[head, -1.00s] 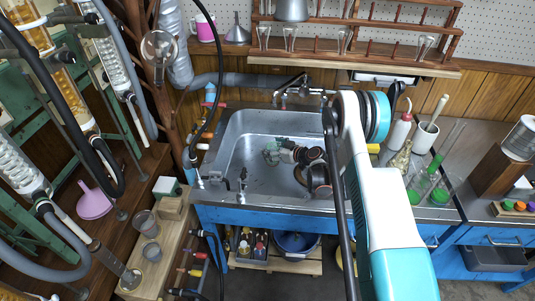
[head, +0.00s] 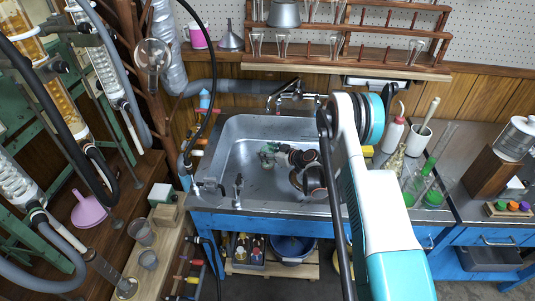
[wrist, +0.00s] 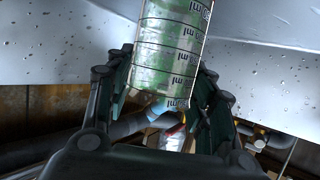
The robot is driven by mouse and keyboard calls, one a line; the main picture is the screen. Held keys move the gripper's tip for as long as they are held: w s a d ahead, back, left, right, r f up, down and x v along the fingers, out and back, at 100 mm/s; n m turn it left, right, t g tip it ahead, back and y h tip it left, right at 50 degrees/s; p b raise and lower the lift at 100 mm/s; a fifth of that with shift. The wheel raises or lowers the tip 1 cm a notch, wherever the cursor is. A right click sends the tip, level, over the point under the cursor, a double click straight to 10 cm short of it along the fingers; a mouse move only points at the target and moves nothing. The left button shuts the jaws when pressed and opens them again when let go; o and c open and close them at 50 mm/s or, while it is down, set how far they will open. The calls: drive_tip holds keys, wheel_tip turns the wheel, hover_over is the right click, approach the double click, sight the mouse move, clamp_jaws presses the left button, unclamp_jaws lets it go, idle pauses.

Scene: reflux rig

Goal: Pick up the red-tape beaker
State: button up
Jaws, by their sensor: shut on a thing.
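In the wrist view, my gripper (wrist: 164,84) is shut on a clear glass beaker (wrist: 174,38) with dark rings and "ml" marks. The two dark fingers press on its left and right sides, and its upper part runs out of the top of the picture. The glass looks greenish. No red tape shows on the part in view, so I cannot tell whether this is the red-tape beaker.
Two grey cups (head: 141,232) stand on a wooden stand at left, near a pink funnel (head: 88,211). A glassware rack (head: 350,58) is on the back wall.

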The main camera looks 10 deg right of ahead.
wheel_tip(320, 180, up, 14)
drive_tip(key=p, duration=0.5)
idle(0.6)
